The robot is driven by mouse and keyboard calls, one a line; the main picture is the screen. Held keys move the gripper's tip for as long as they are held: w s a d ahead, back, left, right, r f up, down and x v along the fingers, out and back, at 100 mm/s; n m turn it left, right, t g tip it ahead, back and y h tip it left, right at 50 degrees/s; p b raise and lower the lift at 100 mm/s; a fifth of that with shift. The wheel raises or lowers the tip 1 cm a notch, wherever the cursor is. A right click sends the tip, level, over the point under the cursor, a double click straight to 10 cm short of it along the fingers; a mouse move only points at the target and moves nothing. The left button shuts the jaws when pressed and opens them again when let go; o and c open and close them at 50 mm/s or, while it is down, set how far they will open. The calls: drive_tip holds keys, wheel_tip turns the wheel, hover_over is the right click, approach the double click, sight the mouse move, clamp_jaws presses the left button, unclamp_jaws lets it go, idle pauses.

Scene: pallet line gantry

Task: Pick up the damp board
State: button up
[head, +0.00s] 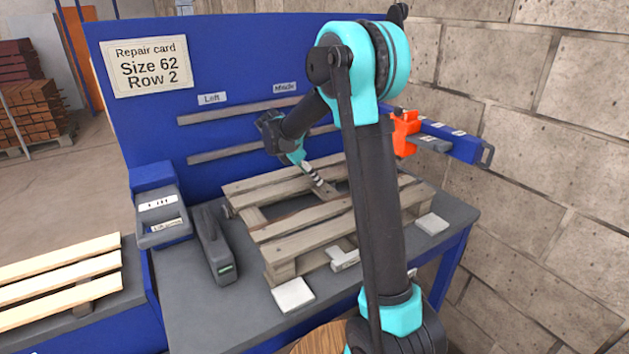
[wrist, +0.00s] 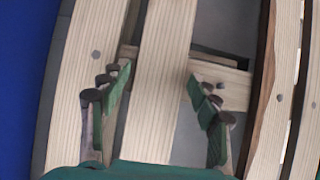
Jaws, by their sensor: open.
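My gripper (wrist: 158,85) is open in the wrist view, with one finger on each side of a pale wooden board (wrist: 165,50). The fingers do not visibly grip it, and how far above it they are is unclear. In the head view my gripper (head: 322,184) reaches down over the middle of a wooden pallet (head: 290,242) on the workbench. My arm hides part of the pallet. No clear damp mark shows, so I cannot tell for sure which board is the damp one.
A dark handheld device (head: 214,246) and a grey-blue box (head: 162,205) stand left of the pallet. An orange clamp-like part (head: 404,132) sits on a blue rail behind. A block wall closes off the right.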

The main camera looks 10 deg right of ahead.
drive_tip(key=c, duration=1.1)
drive_tip(key=shift+c, duration=0.2)
drive_tip(key=shift+r, duration=0.1)
